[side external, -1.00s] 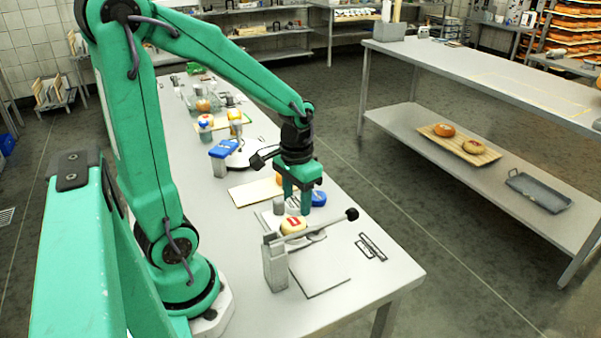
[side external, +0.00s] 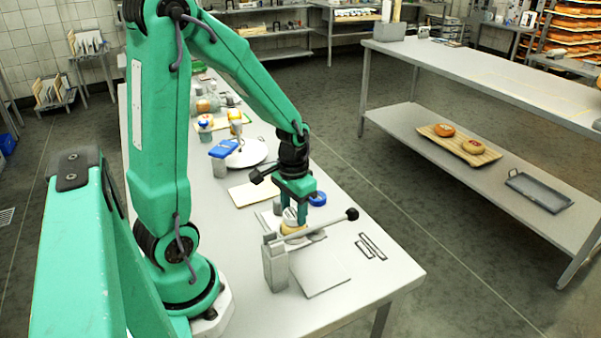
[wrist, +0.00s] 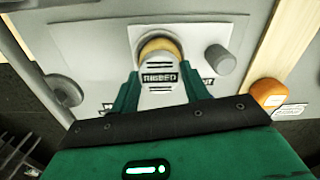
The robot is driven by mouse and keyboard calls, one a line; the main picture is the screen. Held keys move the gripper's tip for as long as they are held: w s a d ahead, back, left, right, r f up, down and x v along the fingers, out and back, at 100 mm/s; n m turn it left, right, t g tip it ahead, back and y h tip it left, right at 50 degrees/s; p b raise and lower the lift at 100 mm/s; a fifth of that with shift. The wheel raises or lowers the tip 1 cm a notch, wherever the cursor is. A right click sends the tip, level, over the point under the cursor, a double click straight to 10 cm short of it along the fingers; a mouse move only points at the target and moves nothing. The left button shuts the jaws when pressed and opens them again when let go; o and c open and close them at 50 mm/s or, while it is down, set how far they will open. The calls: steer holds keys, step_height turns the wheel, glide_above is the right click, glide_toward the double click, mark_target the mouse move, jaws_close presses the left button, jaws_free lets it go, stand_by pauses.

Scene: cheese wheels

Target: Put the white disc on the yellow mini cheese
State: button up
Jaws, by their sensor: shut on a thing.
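My gripper (side external: 298,210) points down over the table beside the lever stand. It also shows in the wrist view (wrist: 160,92), shut on a white disc (wrist: 160,90) that carries a dark printed word. In the side external view the white disc (side external: 289,213) shows between the fingers, just above the yellow mini cheese (side external: 292,229). In the wrist view the yellow cheese (wrist: 160,45) is partly hidden behind the disc. I cannot tell whether disc and cheese touch.
A grey lever stand (side external: 275,265) with a black-knobbed bar passes close in front of the cheese. A grey cylinder (wrist: 219,60) and an orange piece (wrist: 268,93) are near. A blue round thing (side external: 317,198) stands behind.

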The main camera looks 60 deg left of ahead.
mark_target(294, 213)
steer(key=shift+f, duration=0.25)
steer(key=o, duration=1)
step_height(294, 213, up, 12)
steer(key=shift+r, duration=0.15)
stand_by(0.3)
steer(key=shift+d, duration=0.1)
stand_by(0.5)
steer(key=shift+s+d+r+m+t, duration=0.35)
steer(key=shift+s+d+r+t, duration=0.65)
steer(key=shift+d, duration=0.55)
steer(key=shift+s+d+r+m+t, duration=0.4)
steer(key=shift+s+d+r+t, duration=0.6)
steer(key=shift+d, duration=0.55)
steer(key=shift+s+d+r+m+t, duration=0.35)
steer(key=shift+s+d+r+t, duration=0.6)
steer(key=shift+d, duration=0.6)
